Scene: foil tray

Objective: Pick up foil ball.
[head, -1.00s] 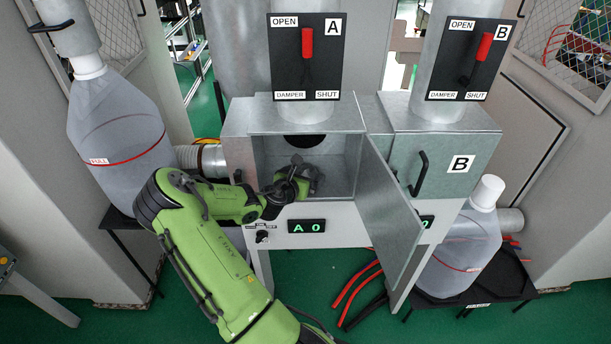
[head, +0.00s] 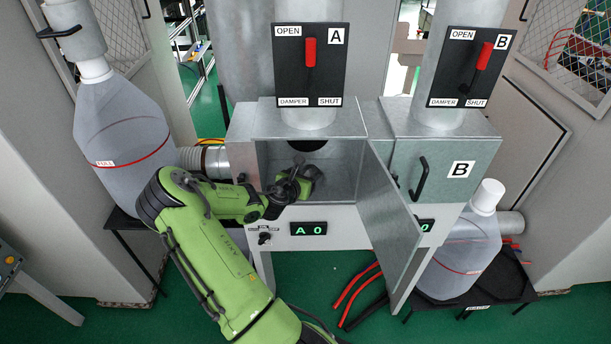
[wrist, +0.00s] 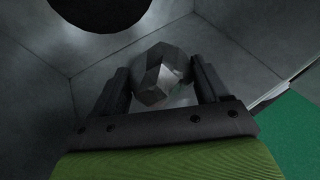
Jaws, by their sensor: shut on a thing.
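The foil ball (wrist: 163,73) is a grey, faceted lump in the wrist view, between the two dark fingers of my gripper (wrist: 160,85). The fingers are shut on it from both sides. In the head view my gripper (head: 307,178) is inside the open metal box A (head: 340,165), and my wrist hides most of the ball there. In the wrist view the ball appears in front of the box's inner walls; I cannot tell its exact height above the floor.
The open door (head: 393,225) of box A swings out to the right of my gripper. A dark round hole (wrist: 100,10) is in the box wall. Closed box B (head: 440,165) stands to the right. Damper panel A (head: 310,65) is above.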

